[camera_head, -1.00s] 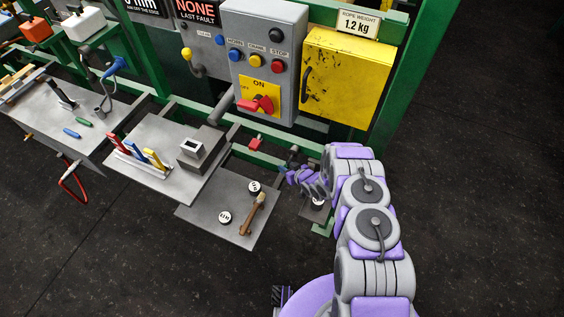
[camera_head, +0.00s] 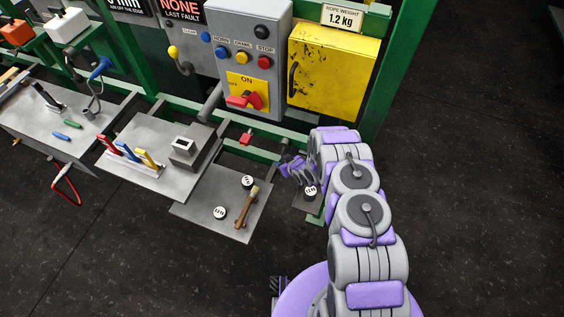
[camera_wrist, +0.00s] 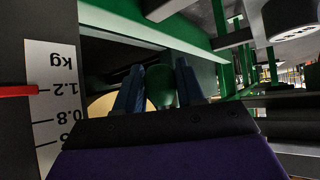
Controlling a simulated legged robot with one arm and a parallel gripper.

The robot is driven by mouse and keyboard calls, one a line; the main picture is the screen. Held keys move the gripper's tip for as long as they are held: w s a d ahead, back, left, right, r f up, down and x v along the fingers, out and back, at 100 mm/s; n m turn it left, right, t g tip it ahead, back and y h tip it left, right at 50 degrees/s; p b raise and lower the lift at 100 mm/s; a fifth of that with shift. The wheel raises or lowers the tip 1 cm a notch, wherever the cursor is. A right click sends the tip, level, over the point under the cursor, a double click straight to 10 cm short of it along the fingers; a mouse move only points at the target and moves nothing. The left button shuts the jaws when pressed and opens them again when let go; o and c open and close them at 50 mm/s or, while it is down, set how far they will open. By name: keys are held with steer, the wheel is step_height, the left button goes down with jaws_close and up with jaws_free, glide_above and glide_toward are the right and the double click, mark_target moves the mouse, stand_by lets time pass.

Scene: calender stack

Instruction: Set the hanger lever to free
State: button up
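My gripper (camera_head: 284,161) reaches in low under the green frame, beside the shelf with the weights. In the wrist view its two dark blue fingers (camera_wrist: 159,82) stand apart, one on each side of a green rounded knob (camera_wrist: 160,88). The knob fills most of the gap; I cannot tell whether both fingers touch it. It may be the handle of the hanger lever, but no label on it shows. In the head view my wrist and the frame hide the knob, so the lever's setting cannot be read.
A white kg scale (camera_wrist: 55,105) with a red pointer (camera_wrist: 18,91) stands left in the wrist view. A round weight (camera_head: 310,190) sits on a small plate near my wrist. A red handle (camera_head: 246,138) lies left of my gripper. A yellow cabinet (camera_head: 332,70) hangs above.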

steer(key=o, duration=0.3)
steer(key=shift+o, duration=0.2)
steer(key=shift+d, duration=0.1)
steer(key=p+v, duration=0.2)
steer(key=v, duration=1.5)
steer(key=shift+s, duration=0.1)
